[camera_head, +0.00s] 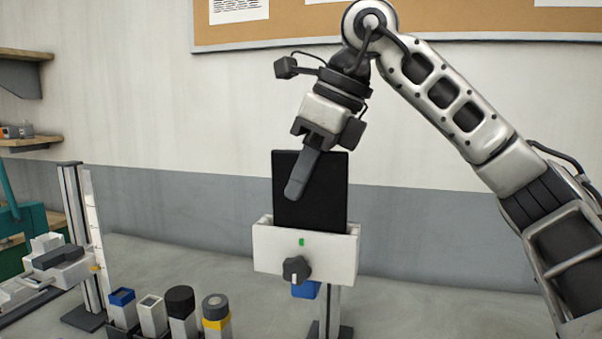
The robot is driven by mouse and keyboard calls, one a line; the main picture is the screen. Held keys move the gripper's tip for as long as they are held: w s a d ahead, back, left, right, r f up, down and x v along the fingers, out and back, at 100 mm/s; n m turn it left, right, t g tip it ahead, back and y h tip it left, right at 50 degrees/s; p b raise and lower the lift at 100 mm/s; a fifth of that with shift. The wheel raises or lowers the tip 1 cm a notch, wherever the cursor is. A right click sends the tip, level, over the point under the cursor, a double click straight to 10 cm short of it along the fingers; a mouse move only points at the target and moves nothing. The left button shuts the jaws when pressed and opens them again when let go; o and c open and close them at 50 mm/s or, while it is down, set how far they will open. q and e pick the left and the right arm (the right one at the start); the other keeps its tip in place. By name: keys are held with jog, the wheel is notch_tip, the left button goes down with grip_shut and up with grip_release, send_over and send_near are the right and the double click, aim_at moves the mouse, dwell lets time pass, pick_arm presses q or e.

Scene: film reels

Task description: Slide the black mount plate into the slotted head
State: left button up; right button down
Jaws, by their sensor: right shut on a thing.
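The black mount plate (326,190) stands upright, with its lower part down inside the white slotted head (335,246). The head has a dark knob (296,269) and a green mark on its front, and it sits on a metal post (330,310). My right gripper (300,182) comes from above and is shut on the plate, with one finger lying across the plate's front face. The other finger is hidden behind the plate. How deep the plate sits in the slot is hidden by the head's front wall. My left gripper is not in view.
Several square containers, with blue (122,297), black (180,301) and yellow-banded (216,311) tops, stand left of the head. A post with a white scale (91,225) and a white device (52,262) are at the left. The grey table right of the head is clear.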

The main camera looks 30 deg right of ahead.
aim_at(288, 226)
jog(key=shift+f+b, duration=0.7)
jog(key=shift+f, duration=0.4)
jog(key=shift+w+a+p, duration=0.1)
jog(key=shift+w+p, duration=0.05)
jog(key=shift+p, duration=0.15)
dwell(0.3)
jog(key=shift+f+b, duration=0.55)
jog(key=shift+f, duration=0.1)
dwell(0.3)
jog(key=c, duration=1.7)
grip_release()
jog(key=shift+r, duration=0.1)
jog(key=shift+c, duration=0.2)
